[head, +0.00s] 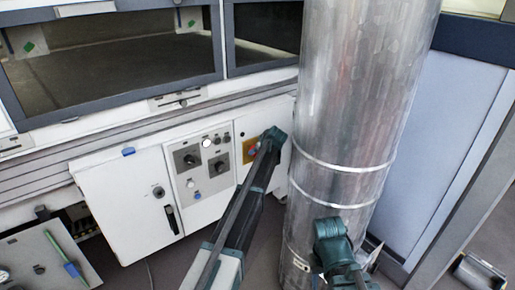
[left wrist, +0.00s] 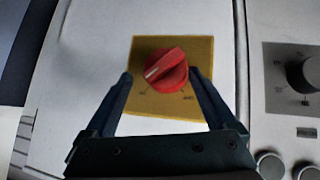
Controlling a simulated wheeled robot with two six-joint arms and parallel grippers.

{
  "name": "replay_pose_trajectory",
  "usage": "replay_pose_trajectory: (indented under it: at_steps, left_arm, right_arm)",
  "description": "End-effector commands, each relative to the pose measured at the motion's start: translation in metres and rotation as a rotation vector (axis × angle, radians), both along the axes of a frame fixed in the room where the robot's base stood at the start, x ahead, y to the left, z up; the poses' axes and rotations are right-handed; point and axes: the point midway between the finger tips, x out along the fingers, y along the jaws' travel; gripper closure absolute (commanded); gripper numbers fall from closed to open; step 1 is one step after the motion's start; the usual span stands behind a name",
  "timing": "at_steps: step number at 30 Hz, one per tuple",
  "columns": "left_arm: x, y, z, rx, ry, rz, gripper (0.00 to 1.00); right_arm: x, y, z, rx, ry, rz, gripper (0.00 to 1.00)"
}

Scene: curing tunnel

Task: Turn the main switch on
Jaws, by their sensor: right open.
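The main switch is a red rotary knob (left wrist: 166,71) on a yellow square plate (left wrist: 186,107). Its raised grip lies slanted, with a white mark at the lower-left end in the left wrist view; small labels below are too blurred to read. My left gripper (left wrist: 160,76) is open, with one finger on each side of the knob. The left finger looks apart from it; I cannot tell whether the right one touches. In the head view the yellow plate (head: 246,156) is partly hidden by my left gripper (head: 272,138). My right gripper (head: 332,236) is open, low in front of the metal column.
A large shiny metal duct (head: 350,90) stands just right of the switch panel. A white cabinet door (head: 130,200) is further left.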

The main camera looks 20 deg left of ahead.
Motion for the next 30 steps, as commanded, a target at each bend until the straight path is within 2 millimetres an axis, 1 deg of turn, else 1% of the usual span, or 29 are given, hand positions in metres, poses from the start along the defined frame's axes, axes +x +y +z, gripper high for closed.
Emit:
replay_pose_trajectory:
  at_steps: [9, 14, 20, 26, 27, 28, 30]
  left_arm:
    - [-0.002, 0.003, 0.0, 0.001, 0.002, 0.006, 0.0]
    - [-0.002, 0.004, 0.005, 0.0, 0.002, 0.008, 0.0]
    - [-0.002, 0.003, 0.023, 0.0, 0.003, 0.006, 0.0]
    - [-0.001, 0.0, 0.052, -0.001, 0.001, 0.003, 0.0]
    - [-0.005, -0.001, 0.055, -0.001, 0.002, 0.002, 0.0]
    - [-0.018, -0.004, 0.05, -0.002, 0.002, 0.001, 0.0]
    - [-0.036, -0.008, 0.05, -0.001, 0.002, 0.002, 0.0]
  right_arm:
    - [0.0, 0.0, 0.0, 0.0, 0.0, 0.0, 0.5]
    - [0.0, 0.0, 0.006, 0.001, 0.0, 0.0, 0.5]
    - [-0.001, 0.001, 0.024, 0.003, 0.001, -0.001, 0.5]
    - [-0.001, 0.002, 0.053, 0.008, 0.002, -0.002, 0.5]
    - [-0.001, 0.002, 0.055, 0.008, 0.003, -0.003, 0.5]
    - [-0.001, 0.002, 0.05, 0.008, 0.003, -0.003, 0.5]
    - [-0.001, 0.002, 0.051, 0.008, 0.004, -0.004, 0.5]
